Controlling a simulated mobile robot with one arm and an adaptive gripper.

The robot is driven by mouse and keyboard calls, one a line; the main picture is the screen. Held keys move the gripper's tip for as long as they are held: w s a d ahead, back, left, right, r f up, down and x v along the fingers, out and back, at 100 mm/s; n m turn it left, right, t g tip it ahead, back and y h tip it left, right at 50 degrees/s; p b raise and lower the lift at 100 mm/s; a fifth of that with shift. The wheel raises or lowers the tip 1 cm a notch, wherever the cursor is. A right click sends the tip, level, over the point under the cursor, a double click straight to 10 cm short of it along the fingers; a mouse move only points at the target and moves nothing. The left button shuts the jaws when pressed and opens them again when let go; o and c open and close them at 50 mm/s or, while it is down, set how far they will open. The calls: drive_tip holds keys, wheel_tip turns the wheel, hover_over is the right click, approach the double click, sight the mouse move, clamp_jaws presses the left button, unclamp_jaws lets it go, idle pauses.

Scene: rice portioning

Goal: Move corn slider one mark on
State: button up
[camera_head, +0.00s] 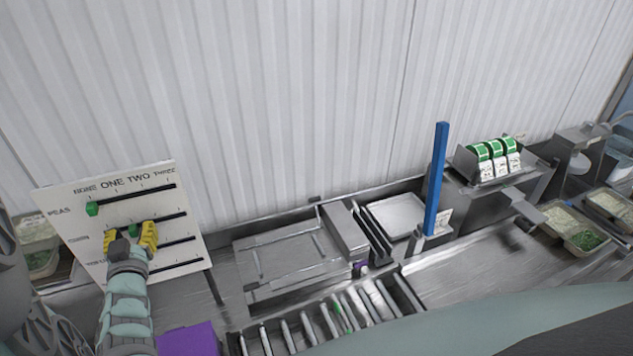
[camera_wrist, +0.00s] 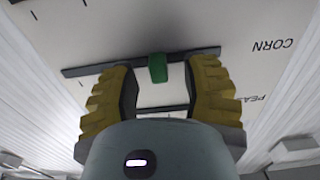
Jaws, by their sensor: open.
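The white slider board (camera_head: 75,198) stands at the left, with rows labelled PEAS and CORN and columns NONE, ONE, TWO, THREE. The corn slider is a green knob (camera_wrist: 157,68) on the dark slot beside the CORN label; it also shows in the head view (camera_head: 133,230). It appears near the ONE column, though its exact mark is hard to tell. My gripper (camera_wrist: 160,85) has yellow fingers, open on either side of the knob, with gaps on both sides. In the head view my gripper (camera_head: 130,237) covers part of the corn row.
The peas knob (camera_head: 92,209) is at the NONE end of its slot, above the corn row. A purple block (camera_head: 188,341) lies below the board. A metal tray (camera_head: 290,248), a roller rack (camera_head: 325,322) and a blue post (camera_head: 436,180) are to the right.

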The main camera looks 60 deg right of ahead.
drive_tip(key=shift+d, duration=0.2)
drive_tip(key=shift+c, duration=0.2)
drive_tip(key=shift+a, duration=0.1)
clamp_jaws()
